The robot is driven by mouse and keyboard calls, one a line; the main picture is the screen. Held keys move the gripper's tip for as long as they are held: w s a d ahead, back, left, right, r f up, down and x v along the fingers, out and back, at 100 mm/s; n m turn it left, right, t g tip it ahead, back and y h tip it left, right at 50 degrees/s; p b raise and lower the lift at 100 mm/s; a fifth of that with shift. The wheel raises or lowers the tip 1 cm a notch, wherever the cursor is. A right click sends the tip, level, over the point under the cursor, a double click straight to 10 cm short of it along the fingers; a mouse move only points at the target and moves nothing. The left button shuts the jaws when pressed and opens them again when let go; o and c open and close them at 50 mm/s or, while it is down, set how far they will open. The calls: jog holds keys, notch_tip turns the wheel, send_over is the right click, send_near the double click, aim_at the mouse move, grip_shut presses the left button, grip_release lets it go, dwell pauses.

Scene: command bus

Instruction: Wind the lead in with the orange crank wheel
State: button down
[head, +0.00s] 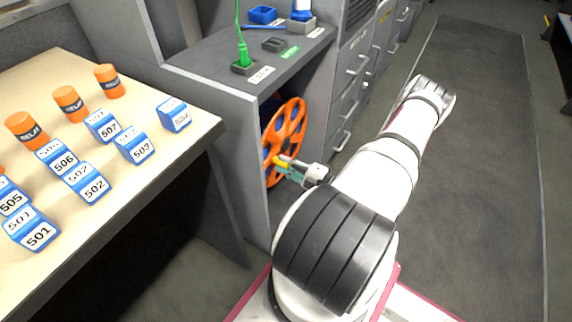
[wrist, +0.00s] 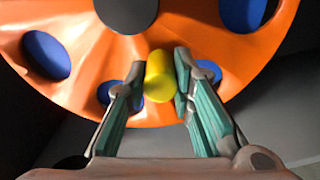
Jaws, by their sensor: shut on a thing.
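The orange crank wheel (head: 286,132) stands upright in the open bay below the grey counter. It fills the upper part of the wrist view (wrist: 100,50), with blue showing through its holes. Its yellow handle (wrist: 159,76) sticks out near the lower rim, between the fingers of my gripper (wrist: 160,85). In the head view my gripper (head: 284,167) is at the wheel's lower right, shut on the yellow handle (head: 281,160). A green lead (head: 238,25) runs up from a green plug (head: 243,55) in a dark socket on the counter. The lead's other end is out of view.
A light table (head: 60,90) at left holds orange relay cylinders (head: 70,103) and numbered blue blocks (head: 87,182). Grey drawers (head: 352,80) stand right of the bay. The floor (head: 480,150) at right is clear.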

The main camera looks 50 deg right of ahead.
jog(key=c, duration=1.4)
grip_release()
jog(key=shift+o, duration=0.2)
jog(key=s, duration=1.2)
jog(key=shift+d, duration=0.45)
jog(key=shift+c, duration=0.6)
